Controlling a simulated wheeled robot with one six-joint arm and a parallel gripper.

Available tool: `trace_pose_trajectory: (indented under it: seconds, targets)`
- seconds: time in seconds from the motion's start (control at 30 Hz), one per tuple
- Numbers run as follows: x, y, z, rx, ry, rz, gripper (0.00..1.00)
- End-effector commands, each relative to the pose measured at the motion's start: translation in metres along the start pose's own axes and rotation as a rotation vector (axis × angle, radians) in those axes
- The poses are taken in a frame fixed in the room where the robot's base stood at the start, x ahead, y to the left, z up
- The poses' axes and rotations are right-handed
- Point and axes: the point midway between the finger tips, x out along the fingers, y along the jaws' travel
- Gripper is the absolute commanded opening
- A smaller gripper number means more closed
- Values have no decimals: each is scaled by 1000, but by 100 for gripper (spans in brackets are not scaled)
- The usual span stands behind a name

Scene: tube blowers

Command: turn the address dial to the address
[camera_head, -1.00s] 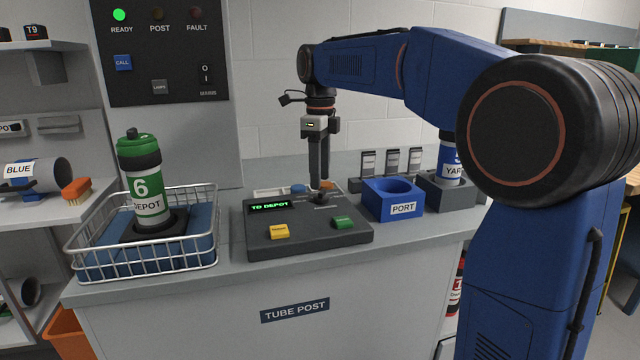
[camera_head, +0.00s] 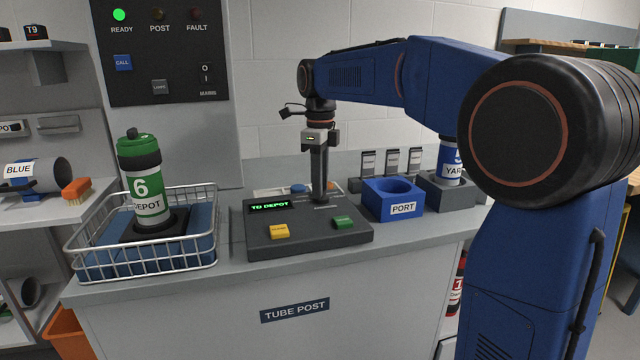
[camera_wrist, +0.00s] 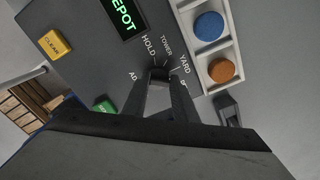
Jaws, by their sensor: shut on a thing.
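The address dial (camera_wrist: 159,73) is a small dark knob on the sloping dark control box (camera_head: 310,232). Labels HOLD, TOWER and YARD show around it in the wrist view; other labels are partly covered by my fingers. My gripper (camera_head: 321,200) points straight down and is shut on the dial; its fingers (camera_wrist: 164,90) sit on both sides of it. The green display (camera_head: 269,204) reads "TO DEPOT". The dial's pointer is too hidden to read.
The box has a yellow button (camera_head: 279,231) and a green button (camera_head: 343,223). A wire basket (camera_head: 147,277) with a green DEPOT tube (camera_head: 147,190) stands left. A blue PORT holder (camera_head: 403,211) and a YARD tube (camera_head: 451,165) stand right. A tray (camera_wrist: 213,45) holds blue and orange discs behind.

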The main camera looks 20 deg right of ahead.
Motion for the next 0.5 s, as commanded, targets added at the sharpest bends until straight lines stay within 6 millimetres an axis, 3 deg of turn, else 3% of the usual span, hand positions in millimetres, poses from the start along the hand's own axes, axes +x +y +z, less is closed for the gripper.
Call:
trace_pose_trajectory:
  seconds: [0.27,0.5]
  targets:
    - [0,0,0,-88,0,0,3]
    - [0,2,1,-274,0,-1,3]
